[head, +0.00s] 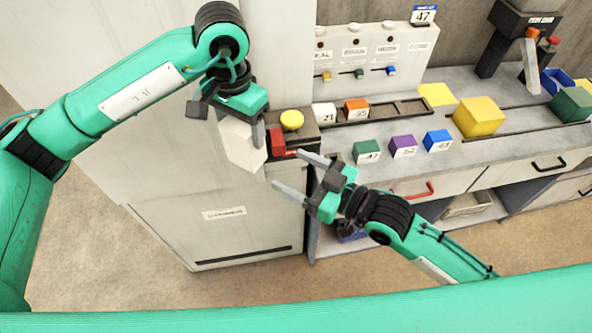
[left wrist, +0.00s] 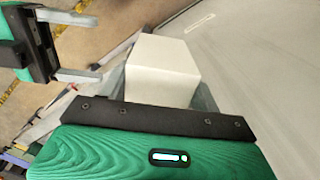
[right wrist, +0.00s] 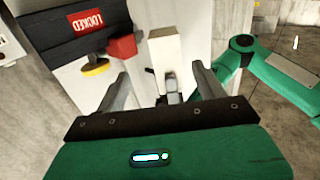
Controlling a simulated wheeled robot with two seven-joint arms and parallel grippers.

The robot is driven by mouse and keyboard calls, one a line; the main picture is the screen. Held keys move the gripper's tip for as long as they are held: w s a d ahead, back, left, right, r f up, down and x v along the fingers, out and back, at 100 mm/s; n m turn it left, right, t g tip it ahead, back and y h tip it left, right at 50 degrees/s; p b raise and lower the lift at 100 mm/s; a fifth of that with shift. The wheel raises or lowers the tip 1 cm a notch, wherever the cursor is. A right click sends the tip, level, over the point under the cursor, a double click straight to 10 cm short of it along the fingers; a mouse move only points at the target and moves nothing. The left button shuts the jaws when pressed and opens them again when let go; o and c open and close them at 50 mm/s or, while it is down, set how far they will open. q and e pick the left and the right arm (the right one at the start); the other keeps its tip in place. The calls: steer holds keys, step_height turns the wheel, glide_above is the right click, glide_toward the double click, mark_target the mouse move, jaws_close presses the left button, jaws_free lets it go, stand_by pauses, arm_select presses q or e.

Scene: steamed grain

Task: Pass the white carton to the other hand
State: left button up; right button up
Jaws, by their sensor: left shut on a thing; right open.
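The white carton (head: 240,142) hangs below my left gripper (head: 240,112), which is shut on it, in front of the pale cabinet. In the left wrist view the carton (left wrist: 162,69) stands out between the fingers. In the right wrist view the carton (right wrist: 165,50) is ahead, between the open fingers in the picture but beyond them. My right gripper (head: 295,172) is open and empty, a little right of and below the carton, apart from it. It also shows at the upper left of the left wrist view (left wrist: 80,48).
A red block (head: 276,142) and a yellow knob (head: 291,120) are close behind the grippers. A grey counter (head: 345,150) with coloured, numbered blocks (head: 403,146) and a large yellow cube (head: 478,117) runs to the right.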

mark_target(245, 148)
steer(key=shift+y, duration=0.3)
steer(key=x, duration=0.8)
steer(key=s+r+x, duration=0.1)
steer(key=x, duration=0.3)
steer(key=shift+a+r, duration=0.1)
steer(key=shift+a, duration=0.15)
steer(key=shift+c, duration=0.4)
steer(key=c, duration=1.1)
arm_select(q)
steer(key=o, duration=1.2)
arm_select(e)
steer(key=shift+c, duration=0.7)
